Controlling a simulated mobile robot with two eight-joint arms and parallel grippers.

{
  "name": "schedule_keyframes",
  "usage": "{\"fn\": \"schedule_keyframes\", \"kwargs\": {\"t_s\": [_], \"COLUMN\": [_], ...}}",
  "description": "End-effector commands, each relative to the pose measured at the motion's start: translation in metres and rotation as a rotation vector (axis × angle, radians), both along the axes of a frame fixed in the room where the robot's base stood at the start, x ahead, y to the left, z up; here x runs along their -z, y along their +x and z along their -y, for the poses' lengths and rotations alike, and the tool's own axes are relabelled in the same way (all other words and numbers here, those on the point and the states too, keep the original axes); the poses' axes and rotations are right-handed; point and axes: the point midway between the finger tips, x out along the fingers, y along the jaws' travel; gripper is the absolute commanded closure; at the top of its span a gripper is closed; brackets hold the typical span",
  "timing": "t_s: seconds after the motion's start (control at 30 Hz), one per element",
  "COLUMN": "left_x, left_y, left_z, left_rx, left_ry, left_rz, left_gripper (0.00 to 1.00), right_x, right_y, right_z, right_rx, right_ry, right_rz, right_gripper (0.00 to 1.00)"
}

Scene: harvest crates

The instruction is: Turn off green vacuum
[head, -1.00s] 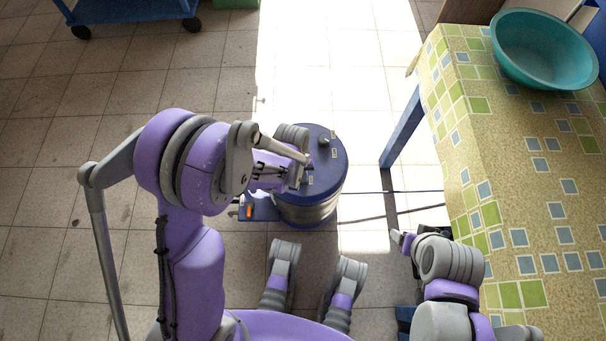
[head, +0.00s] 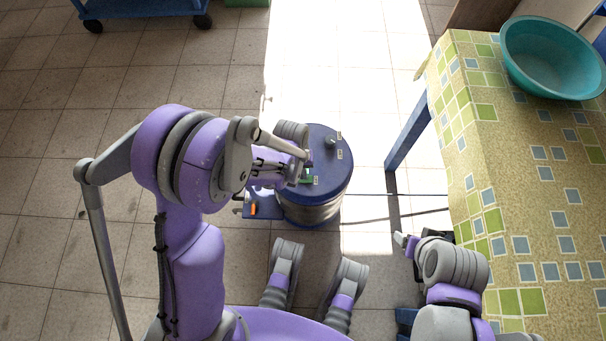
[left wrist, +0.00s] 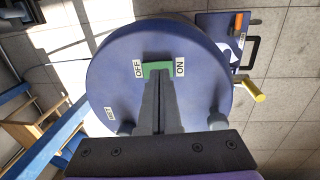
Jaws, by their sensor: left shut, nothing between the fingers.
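The vacuum is a drum with a blue lid (head: 328,150) and a silver body (head: 310,214), standing on the floor. In the left wrist view its lid (left wrist: 105,75) bears a green switch (left wrist: 151,69) between an OFF label (left wrist: 139,71) and an ON label (left wrist: 180,67). My left gripper (head: 303,178) is over the lid. Its fingers (left wrist: 157,82) are shut with nothing between them, and their tips overlap the switch; whether they touch it I cannot tell. My right gripper (head: 404,241) is by the table edge, away from the vacuum; its fingers are unclear.
A table with a patterned cloth (head: 520,200) stands at the right, with a turquoise basin (head: 553,58) on it. Its blue leg (head: 406,132) stands right of the vacuum. A blue flat part with an orange piece (head: 253,210) adjoins the vacuum. A blue cart (head: 140,8) is at the back left.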

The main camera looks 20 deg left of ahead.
Motion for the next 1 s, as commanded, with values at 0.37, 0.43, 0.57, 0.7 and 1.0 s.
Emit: {"fn": "schedule_keyframes", "kwargs": {"t_s": [0.37,0.43,0.57,0.7,1.0], "left_x": [-0.089,-0.101,-0.116,-0.123,-0.124], "left_y": [0.0,-0.001,-0.001,-0.001,-0.001], "left_z": [-0.01,-0.011,-0.013,-0.014,-0.014], "left_rx": [-0.001,-0.001,0.0,0.0,0.0], "left_ry": [0.0,0.0,0.0,0.0,0.0], "left_rz": [0.001,0.001,0.001,0.001,0.0], "left_gripper": [1.0,1.0,1.0,1.0,1.0], "right_x": [-0.043,-0.047,-0.052,-0.053,-0.053], "right_y": [-0.004,-0.005,-0.005,-0.005,-0.005], "right_z": [0.0,0.0,0.0,0.0,0.0], "right_rx": [0.0,0.0,0.0,0.0,0.0], "right_ry": [0.0,0.0,0.0,0.0,0.0], "right_rz": [0.014,0.016,0.017,0.018,0.018], "right_gripper": [0.32,0.32,0.32,0.32,0.32]}}
